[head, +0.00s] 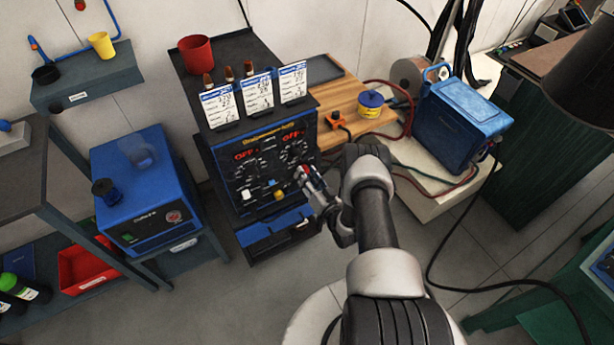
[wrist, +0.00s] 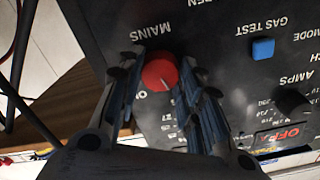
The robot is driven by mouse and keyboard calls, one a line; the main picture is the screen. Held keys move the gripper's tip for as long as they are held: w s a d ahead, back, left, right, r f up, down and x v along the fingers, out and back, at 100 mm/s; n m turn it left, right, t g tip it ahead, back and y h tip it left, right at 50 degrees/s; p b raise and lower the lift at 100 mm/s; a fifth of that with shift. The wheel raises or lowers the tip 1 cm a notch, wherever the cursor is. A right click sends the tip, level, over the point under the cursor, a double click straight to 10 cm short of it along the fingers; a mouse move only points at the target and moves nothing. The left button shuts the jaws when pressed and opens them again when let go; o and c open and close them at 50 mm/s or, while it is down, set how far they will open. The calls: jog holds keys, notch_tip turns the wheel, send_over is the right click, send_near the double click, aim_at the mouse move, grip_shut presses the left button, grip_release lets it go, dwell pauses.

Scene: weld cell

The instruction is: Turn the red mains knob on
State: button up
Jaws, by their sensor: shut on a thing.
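The red mains knob (wrist: 160,72) is on the dark front panel of the welding machine (head: 262,165), beside the printed word MAINS. In the wrist view my gripper (wrist: 160,80) has one finger on each side of the knob and is shut on it. The knob's pale pointer line shows on its face, slanting toward the lower right. The lettering next to the knob is partly hidden by the fingers. In the head view my gripper (head: 312,186) reaches the right side of the panel, and the knob (head: 305,169) shows small there, partly covered.
A blue button (wrist: 263,48) labelled GAS TEST and a black amps knob (wrist: 292,103) are on the same panel. Paper cards (head: 258,88) and a red cup (head: 196,52) stand on the machine. A wooden board (head: 350,105) and blue box (head: 458,120) lie to the right.

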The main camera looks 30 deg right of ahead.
jog(key=m, duration=1.2)
jog(key=shift+m, duration=0.3)
dwell(0.4)
jog(key=o, duration=1.1)
jog(key=s, duration=1.2)
jog(key=shift+d, duration=0.2)
